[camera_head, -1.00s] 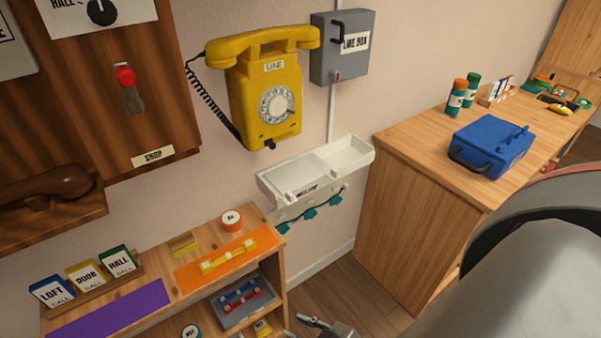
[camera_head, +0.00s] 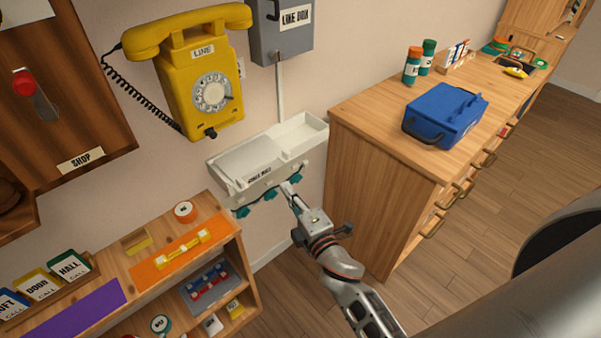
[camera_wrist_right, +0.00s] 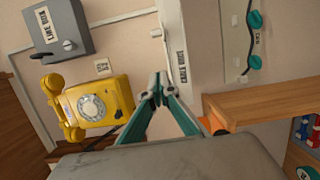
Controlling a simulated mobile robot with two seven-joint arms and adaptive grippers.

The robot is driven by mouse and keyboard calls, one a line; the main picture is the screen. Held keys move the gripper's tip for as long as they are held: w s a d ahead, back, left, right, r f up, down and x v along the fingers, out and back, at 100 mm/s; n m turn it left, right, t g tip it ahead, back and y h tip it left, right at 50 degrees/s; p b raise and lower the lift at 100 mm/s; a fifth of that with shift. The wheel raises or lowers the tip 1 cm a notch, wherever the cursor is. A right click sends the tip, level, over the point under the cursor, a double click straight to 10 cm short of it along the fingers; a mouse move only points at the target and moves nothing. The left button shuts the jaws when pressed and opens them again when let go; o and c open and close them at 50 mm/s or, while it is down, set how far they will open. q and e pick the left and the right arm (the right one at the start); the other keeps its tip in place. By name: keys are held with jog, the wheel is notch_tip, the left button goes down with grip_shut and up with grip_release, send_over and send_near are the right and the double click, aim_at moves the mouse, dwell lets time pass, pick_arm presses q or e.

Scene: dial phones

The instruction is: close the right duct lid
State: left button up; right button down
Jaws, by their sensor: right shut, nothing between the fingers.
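The white cable duct (camera_head: 268,150) is fixed to the wall below the yellow phone. Its top looks like an open tray with a divider between a left part and a right part. A white front panel with a label hangs along its lower front; I cannot clearly tell the right lid from this panel. The labelled duct also shows in the right wrist view (camera_wrist_right: 190,40). My right gripper (camera_head: 288,188) is shut and empty, its tips at the duct's lower front edge; contact is unclear. Its closed teal fingers show in the wrist view (camera_wrist_right: 157,88). My left gripper is out of view.
A cable with teal clips (camera_head: 270,194) runs below the duct. The yellow phone (camera_head: 200,85) and grey line box (camera_head: 283,30) are above. A wooden shelf (camera_head: 215,225) stands left, a wooden counter (camera_head: 365,120) with a blue case (camera_head: 440,115) right.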

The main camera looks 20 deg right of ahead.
aim_at(287, 161)
jog(key=w+d, duration=0.1)
jog(key=w, duration=0.6)
jog(key=w+d+p, duration=0.1)
jog(key=w, duration=0.2)
jog(key=shift+w+d, duration=0.3)
jog(key=shift+w, duration=0.05)
jog(key=shift+d, duration=0.15)
jog(key=shift+w+d, duration=0.1)
jog(key=shift+d, duration=0.2)
jog(key=w+d, duration=0.3)
jog(key=d, duration=0.5)
jog(key=w+d+b, duration=0.1)
jog(key=w+d, duration=0.2)
jog(key=d, duration=0.6)
jog(key=shift+w+d+r, duration=0.1)
